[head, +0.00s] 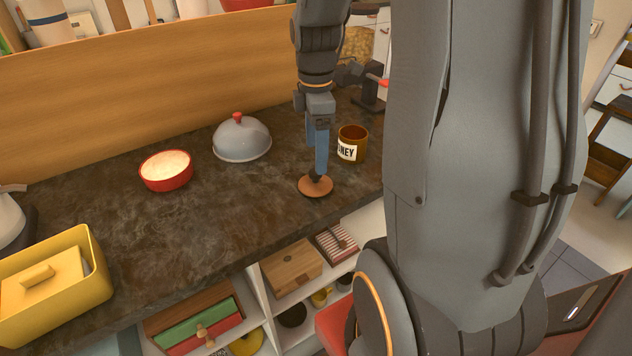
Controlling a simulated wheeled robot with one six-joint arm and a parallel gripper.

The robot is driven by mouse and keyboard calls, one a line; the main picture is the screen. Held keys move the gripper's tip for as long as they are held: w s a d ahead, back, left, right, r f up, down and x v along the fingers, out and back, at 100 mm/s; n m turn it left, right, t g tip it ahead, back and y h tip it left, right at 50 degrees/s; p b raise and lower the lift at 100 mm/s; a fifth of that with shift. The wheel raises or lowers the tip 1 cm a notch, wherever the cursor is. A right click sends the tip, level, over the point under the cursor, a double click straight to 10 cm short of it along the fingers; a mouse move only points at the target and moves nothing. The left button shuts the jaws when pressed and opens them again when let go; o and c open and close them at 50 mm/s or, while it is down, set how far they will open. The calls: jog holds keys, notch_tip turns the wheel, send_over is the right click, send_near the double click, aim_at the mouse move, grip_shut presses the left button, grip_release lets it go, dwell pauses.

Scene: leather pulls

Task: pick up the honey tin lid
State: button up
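The honey tin (358,145) stands upright on the dark counter, its top uncovered, with a white label reading "NEY" in the visible part. A round brown lid (308,191) with a dark knob is just left of and in front of the tin, near the counter's front edge. My gripper (316,173) points straight down over the lid, its blue fingers at the knob. The fingers overlap in this view, so I cannot tell whether they are closed on the knob. I also cannot tell whether the lid rests on the counter.
A grey dome with a red knob (242,138) and a red bowl (166,171) stand left of the lid. A yellow box (75,302) sits at the front left. A wooden panel (150,78) runs along the back. Open shelves with boxes are below the counter.

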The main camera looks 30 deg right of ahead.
aim_at(315, 179)
jog(key=shift+s+a+f+p, duration=0.1)
jog(key=shift+f+p, duration=0.5)
jog(key=shift+f, duration=1.3)
jog(key=shift+a+f+p, duration=0.1)
jog(key=shift+f+p, duration=0.45)
jog(key=shift+f, duration=1.35)
jog(key=c, duration=1.3)
jog(key=shift+o, duration=0.2)
jog(key=shift+s, duration=0.1)
